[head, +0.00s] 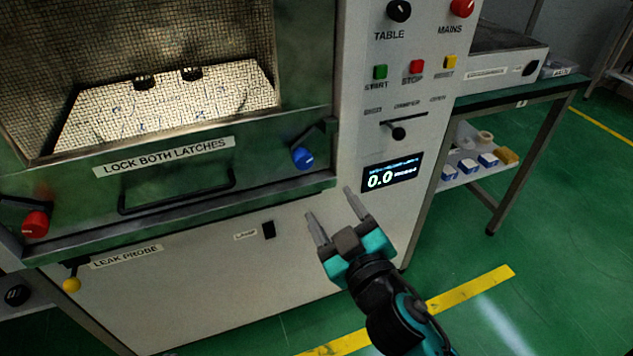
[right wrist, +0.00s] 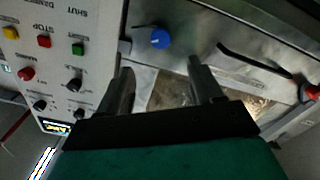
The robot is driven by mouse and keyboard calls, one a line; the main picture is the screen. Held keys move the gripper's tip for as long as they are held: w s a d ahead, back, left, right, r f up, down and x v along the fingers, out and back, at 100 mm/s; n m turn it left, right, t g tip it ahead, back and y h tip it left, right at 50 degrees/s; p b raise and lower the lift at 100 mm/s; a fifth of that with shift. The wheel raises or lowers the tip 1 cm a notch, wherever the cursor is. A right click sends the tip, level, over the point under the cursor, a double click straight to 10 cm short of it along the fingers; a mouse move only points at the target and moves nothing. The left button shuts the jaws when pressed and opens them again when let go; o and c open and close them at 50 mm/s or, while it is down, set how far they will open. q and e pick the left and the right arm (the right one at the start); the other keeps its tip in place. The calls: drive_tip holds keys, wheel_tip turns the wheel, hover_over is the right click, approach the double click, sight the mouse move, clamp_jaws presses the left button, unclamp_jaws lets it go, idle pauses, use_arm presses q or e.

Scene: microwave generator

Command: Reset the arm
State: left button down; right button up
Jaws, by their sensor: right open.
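My right gripper (head: 328,215) is open and empty in the head view. It is in front of the machine's lower white panel, below the blue latch knob (head: 303,157) and left of the display (head: 391,175), which reads 0.0. In the right wrist view its two fingers (right wrist: 160,82) are spread with nothing between them. The blue knob (right wrist: 160,38) and the door's metal front show beyond the fingertips. I cannot tell whether the fingers touch the machine. My left gripper is not in view.
The microwave door has a mesh window, a dark handle (head: 178,192) and a red latch knob (head: 35,223). A yellow-knobbed lever (head: 72,284) sits below. Control buttons and knobs fill the right panel. A side table (head: 528,87) stands at right. Green floor is free in front.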

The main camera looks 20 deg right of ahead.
use_arm(q)
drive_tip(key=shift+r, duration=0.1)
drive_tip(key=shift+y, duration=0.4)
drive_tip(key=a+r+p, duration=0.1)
drive_tip(key=p, duration=0.2)
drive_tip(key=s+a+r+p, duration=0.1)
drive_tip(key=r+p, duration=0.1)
drive_tip(key=p, duration=0.2)
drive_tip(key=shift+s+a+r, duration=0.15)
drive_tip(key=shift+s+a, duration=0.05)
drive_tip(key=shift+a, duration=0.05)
use_arm(e)
drive_tip(key=s+d+f+m+g+y, duration=0.1)
drive_tip(key=s+f+m+g, duration=0.2)
drive_tip(key=s+f+g, duration=0.4)
drive_tip(key=s+f, duration=0.3)
drive_tip(key=f, duration=0.3)
drive_tip(key=shift+s+d, duration=0.15)
drive_tip(key=shift+d, duration=0.05)
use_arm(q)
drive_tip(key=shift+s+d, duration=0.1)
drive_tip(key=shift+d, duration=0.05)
